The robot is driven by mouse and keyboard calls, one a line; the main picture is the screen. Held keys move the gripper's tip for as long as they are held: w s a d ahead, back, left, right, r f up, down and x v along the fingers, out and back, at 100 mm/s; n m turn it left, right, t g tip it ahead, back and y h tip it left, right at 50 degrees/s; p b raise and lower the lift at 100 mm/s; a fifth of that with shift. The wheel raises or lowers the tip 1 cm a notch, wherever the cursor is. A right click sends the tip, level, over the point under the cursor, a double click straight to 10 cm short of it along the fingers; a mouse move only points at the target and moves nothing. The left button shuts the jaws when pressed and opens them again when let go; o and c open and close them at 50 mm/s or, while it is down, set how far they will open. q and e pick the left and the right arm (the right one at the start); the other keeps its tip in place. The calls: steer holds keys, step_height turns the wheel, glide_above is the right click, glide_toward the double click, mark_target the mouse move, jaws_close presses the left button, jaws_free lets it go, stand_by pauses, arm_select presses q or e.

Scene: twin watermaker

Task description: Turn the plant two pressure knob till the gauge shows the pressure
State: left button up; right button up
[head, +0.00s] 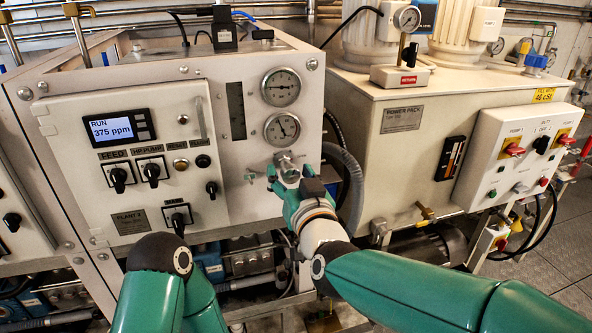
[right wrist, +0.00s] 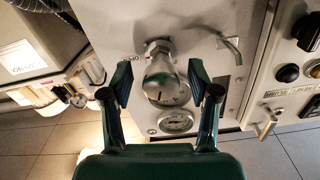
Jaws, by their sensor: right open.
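The plant two pressure knob (head: 285,161) is a metal knob on the white panel, below two round gauges. In the right wrist view the knob (right wrist: 160,82) stands between my fingers. My right gripper (head: 289,177) is open around it, and the right wrist view shows the fingers (right wrist: 160,74) apart on both sides, with gaps. The lower gauge (head: 282,129) is just above the knob and also shows in the right wrist view (right wrist: 176,121). The upper gauge (head: 281,87) is above that. Their figures are too small to read. My left gripper is out of view.
Left of the gauges is a control box (head: 155,110) with a display reading RUN 375 ppm and several switches. A small valve handle (right wrist: 230,47) is beside the knob. A grey hose (head: 350,185) runs just right of my gripper. The power pack (head: 400,150) stands further right.

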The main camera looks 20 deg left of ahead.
steer(key=shift+w, duration=0.1)
steer(key=shift+a, duration=0.1)
jaws_close()
steer(key=shift+m+b, duration=0.7)
steer(key=shift+b, duration=0.55)
steer(key=shift+m+b, duration=1.1)
steer(key=shift+b, duration=0.15)
steer(key=m+b, duration=0.2)
steer(key=shift+r+m, duration=0.1)
steer(key=shift+m, duration=0.3)
steer(key=shift+r+m+b, duration=0.1)
steer(key=shift+m+b, duration=0.3)
steer(key=shift+m, duration=0.1)
steer(key=shift+d, duration=0.2)
